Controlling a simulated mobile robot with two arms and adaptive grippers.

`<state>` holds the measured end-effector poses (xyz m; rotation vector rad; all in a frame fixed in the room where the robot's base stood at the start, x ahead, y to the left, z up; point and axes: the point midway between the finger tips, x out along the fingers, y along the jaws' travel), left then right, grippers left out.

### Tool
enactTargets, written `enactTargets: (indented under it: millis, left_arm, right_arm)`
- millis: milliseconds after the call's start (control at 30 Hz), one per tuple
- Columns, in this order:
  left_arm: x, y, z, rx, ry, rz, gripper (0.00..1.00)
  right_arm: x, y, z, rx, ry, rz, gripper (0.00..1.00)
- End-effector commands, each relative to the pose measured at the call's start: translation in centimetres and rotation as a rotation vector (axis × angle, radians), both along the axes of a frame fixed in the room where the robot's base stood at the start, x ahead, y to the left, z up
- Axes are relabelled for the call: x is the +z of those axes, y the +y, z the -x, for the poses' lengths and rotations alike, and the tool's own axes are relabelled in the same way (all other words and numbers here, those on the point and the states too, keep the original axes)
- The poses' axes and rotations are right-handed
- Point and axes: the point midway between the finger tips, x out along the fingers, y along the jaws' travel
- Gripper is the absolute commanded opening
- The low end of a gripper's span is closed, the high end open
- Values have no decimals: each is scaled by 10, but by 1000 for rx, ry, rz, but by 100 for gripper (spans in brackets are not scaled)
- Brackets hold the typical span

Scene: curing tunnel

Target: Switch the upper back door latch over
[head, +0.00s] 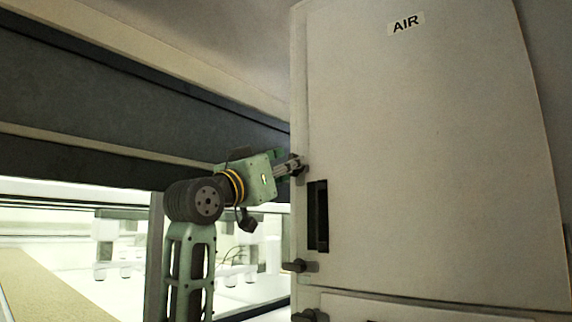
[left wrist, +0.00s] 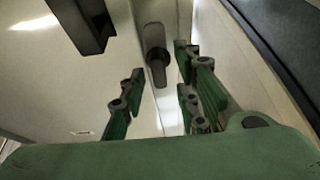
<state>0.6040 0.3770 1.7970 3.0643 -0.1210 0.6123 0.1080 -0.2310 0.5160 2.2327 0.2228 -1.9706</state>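The pale door (head: 430,160) of a tall cabinet carries small dark latches along its left edge. The upper latch (head: 304,163) is at my left gripper (head: 292,167), whose fingers partly hide it. In the left wrist view a grey, elongated latch (left wrist: 156,50) on the door edge lies between the finger ends. My left gripper (left wrist: 157,68) is open there, with a finger on each side of the latch and no clear contact. A lower latch (head: 299,266) sits further down the same edge, sticking out sideways. My right gripper is not in view.
A dark recessed handle (head: 318,216) is in the door just below the upper latch; it also shows in the left wrist view (left wrist: 82,20). An AIR label (head: 405,23) is high on the door. A dark beam (head: 90,100) runs behind my arm, above a lit tunnel opening.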

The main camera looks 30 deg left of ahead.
Motion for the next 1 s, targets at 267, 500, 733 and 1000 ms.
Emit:
enactTargets:
  millis: [267,500,733,1000]
  left_arm:
    - [0,0,0,0,1,0,2]
    - [0,0,0,0,1,1,0]
    - [-1,-1,0,0,3,32,0]
    - [-1,-2,0,-3,14,183,0]
  right_arm:
    - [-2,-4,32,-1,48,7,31]
    - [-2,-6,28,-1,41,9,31]
    - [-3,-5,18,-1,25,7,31]
    - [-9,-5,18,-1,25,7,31]
